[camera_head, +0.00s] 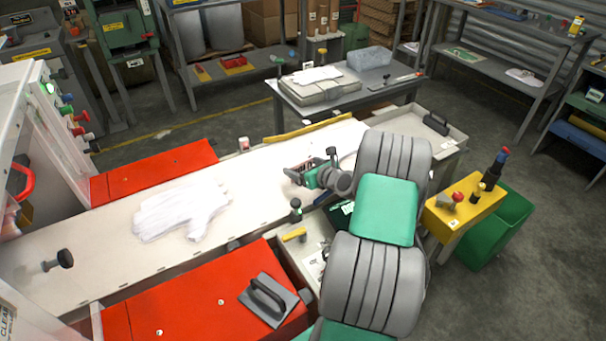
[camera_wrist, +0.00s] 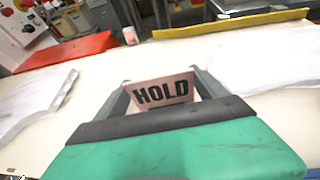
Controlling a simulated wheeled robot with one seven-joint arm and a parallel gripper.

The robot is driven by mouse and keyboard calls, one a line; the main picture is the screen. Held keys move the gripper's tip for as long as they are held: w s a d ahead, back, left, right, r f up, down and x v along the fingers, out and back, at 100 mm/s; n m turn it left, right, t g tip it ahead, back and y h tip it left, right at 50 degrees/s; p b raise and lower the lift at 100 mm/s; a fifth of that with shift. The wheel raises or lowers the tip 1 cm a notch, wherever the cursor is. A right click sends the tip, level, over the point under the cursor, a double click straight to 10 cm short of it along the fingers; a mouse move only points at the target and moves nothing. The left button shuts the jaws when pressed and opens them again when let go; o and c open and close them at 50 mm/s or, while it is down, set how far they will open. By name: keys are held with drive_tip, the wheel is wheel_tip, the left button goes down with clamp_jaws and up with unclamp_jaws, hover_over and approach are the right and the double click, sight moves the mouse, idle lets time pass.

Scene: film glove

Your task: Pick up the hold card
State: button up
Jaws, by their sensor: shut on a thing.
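The hold card (camera_wrist: 162,91) is a small pinkish card with the black word HOLD, upright between my fingers in the wrist view. My gripper (camera_wrist: 163,85) is shut on it, with a grey finger at each side. In the head view my gripper (camera_head: 293,174) is over the right part of the long white bench. The card is too small there to make out clearly. I cannot tell whether its lower edge touches the bench.
White gloves (camera_head: 182,212) lie on the white bench (camera_head: 80,254) to the left. Red panels (camera_head: 165,168) flank it. A yellow bar (camera_head: 308,128) runs along its far edge. The bench between gloves and gripper is clear.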

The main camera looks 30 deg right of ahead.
drive_tip(key=shift+c, duration=0.6)
